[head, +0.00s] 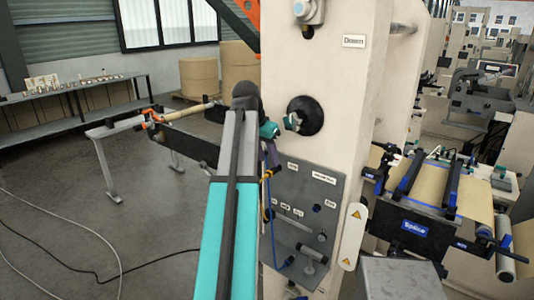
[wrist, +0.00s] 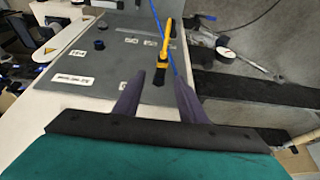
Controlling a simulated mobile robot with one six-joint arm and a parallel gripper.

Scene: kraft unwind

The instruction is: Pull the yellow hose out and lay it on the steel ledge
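The yellow hose (wrist: 164,38) shows in the wrist view as a short bright piece with a dark lower end, in front of the grey panel (wrist: 115,65). In the head view, a thin yellow line of it (head: 262,196) shows beside the panel, partly hidden by my arm. My gripper (wrist: 158,82) has its two purple fingers spread apart, with the hose's dark end between or just beyond the tips; contact cannot be told. In the head view my gripper (head: 269,152) is beside the cream machine column. A grey steel block top (head: 402,278) at lower right may be the steel ledge.
A blue cord (wrist: 174,58) runs close beside the yellow hose. The cream column (head: 340,100) stands right beside my arm, with knobs and fittings on its panel. A roller on a steel stand (head: 105,150) is at left. Cables lie on the open floor.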

